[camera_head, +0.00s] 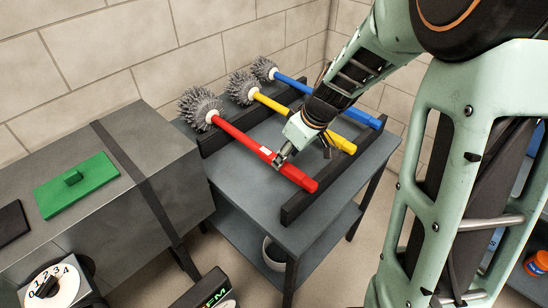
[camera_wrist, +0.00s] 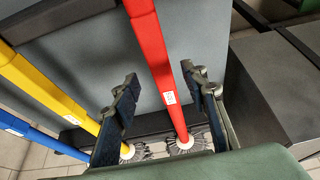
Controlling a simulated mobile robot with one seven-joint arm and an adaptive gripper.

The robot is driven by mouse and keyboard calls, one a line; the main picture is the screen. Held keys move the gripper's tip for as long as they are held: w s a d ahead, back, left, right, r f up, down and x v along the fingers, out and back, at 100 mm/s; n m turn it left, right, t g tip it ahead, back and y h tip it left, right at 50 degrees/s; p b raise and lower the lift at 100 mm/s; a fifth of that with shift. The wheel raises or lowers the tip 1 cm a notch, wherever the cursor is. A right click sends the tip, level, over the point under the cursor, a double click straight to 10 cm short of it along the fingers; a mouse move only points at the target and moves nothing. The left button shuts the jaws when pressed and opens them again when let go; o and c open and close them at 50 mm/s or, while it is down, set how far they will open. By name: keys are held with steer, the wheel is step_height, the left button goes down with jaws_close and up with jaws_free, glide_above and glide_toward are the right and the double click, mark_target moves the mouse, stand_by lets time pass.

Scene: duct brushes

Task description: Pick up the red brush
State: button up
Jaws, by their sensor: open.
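The red brush (camera_head: 242,139) lies across two dark rails on the grey table, with its grey bristle head at the back left and its handle end at the front right. My gripper (camera_head: 280,158) is at the middle of its handle in the head view. In the wrist view, the red handle (camera_wrist: 158,60) runs between the two spread fingers of my gripper (camera_wrist: 160,76), with a visible gap on each side. The fingers are open and hold nothing. My gripper hides a small part of the handle in the head view.
A yellow brush (camera_head: 270,103) and a blue brush (camera_head: 290,82) lie alongside on the same rails; my arm covers part of both. A grey duct (camera_head: 150,190) with a green plate (camera_head: 77,185) stands left of the table (camera_head: 245,195). A brick wall is behind.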

steer(key=x, duration=0.4)
steer(key=shift+w+a, duration=0.1)
steer(key=shift+a, duration=0.15)
jaws_close()
